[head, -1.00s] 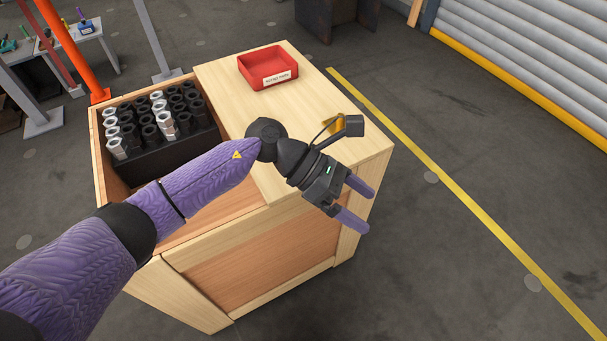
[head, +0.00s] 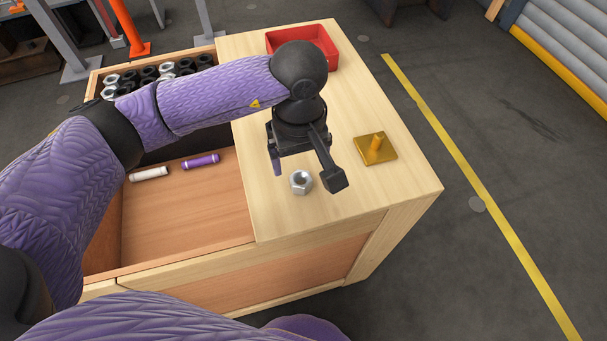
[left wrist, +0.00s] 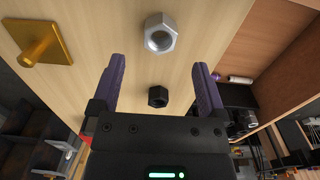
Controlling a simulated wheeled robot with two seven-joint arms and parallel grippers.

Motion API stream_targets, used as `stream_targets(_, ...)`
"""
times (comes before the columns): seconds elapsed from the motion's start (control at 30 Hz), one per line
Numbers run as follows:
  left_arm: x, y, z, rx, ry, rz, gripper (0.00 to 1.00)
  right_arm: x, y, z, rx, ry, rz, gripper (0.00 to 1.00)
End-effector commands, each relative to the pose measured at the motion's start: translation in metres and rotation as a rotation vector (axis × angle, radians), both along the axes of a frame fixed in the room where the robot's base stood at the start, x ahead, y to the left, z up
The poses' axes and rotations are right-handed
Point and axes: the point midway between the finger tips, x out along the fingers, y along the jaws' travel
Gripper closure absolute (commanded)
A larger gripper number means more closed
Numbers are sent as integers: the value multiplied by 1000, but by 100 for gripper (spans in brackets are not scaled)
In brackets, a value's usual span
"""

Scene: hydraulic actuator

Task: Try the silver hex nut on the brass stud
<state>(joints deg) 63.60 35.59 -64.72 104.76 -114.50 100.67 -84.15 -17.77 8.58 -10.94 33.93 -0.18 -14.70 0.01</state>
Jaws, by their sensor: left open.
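The silver hex nut (head: 301,182) lies flat on the light wooden top, near its front edge; it also shows in the left wrist view (left wrist: 160,33), beyond the fingertips. The brass stud (head: 376,147) stands upright on its square brass plate, to the right of the nut; it shows at the left wrist view's upper left (left wrist: 38,45). My left gripper (head: 288,158) points down over the top, just behind the silver nut. Its purple fingers (left wrist: 159,63) are open and empty. A black hex nut (left wrist: 157,96) shows between them; my gripper hides it in the head view. My right gripper is out of view.
A red bin (head: 330,58) stands at the back of the top. The recessed left side holds a white cylinder (head: 149,174), a purple cylinder (head: 201,161) and several black and silver hex pieces (head: 111,80). The top around the brass plate is clear.

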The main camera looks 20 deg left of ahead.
Motion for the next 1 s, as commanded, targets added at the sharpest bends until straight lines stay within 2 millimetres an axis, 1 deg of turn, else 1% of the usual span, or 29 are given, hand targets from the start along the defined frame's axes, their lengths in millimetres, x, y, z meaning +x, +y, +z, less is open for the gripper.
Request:
stream_targets(0.03,0,0,-12,0,3,0,6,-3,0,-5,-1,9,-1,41)
stream_targets(0.13,-2,-1,-27,0,4,-1,6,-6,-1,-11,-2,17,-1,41)
stream_targets(0.2,-3,-1,-43,-1,5,-1,6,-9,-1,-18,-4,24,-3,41)
stream_targets(0.27,-3,-1,-55,0,6,1,6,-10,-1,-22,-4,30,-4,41)
stream_targets(0.33,-2,-1,-59,0,2,1,6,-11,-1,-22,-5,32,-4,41)
stream_targets(0.47,-2,-1,-56,-1,-1,1,6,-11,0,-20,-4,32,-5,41)
stream_targets(0.5,-2,-1,-56,-1,-1,1,8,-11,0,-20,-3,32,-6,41)
stream_targets(0.57,-2,-1,-56,-1,-1,1,21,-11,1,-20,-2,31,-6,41)
stream_targets(0.6,-2,-1,-56,-1,-1,1,29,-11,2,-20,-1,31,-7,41)
stream_targets(0.67,-2,-1,-56,-1,-1,1,42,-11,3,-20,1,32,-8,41)
stream_targets(0.7,-2,-1,-56,-1,-1,1,50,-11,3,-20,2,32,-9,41)
stream_targets(0.77,-2,-1,-56,-1,0,1,63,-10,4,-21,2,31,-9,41)
stream_targets(0.8,-2,-1,-56,-1,0,1,72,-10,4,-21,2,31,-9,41)
stream_targets(0.87,-2,-1,-56,-1,0,1,84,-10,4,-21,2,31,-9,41)
stream_targets(0.9,-2,-1,-56,-1,0,1,93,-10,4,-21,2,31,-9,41)
stream_targets(0.93,-2,-1,-56,-1,0,1,99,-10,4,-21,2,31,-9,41)
stream_targets(1.0,-2,-1,-56,-1,0,1,100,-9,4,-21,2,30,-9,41)
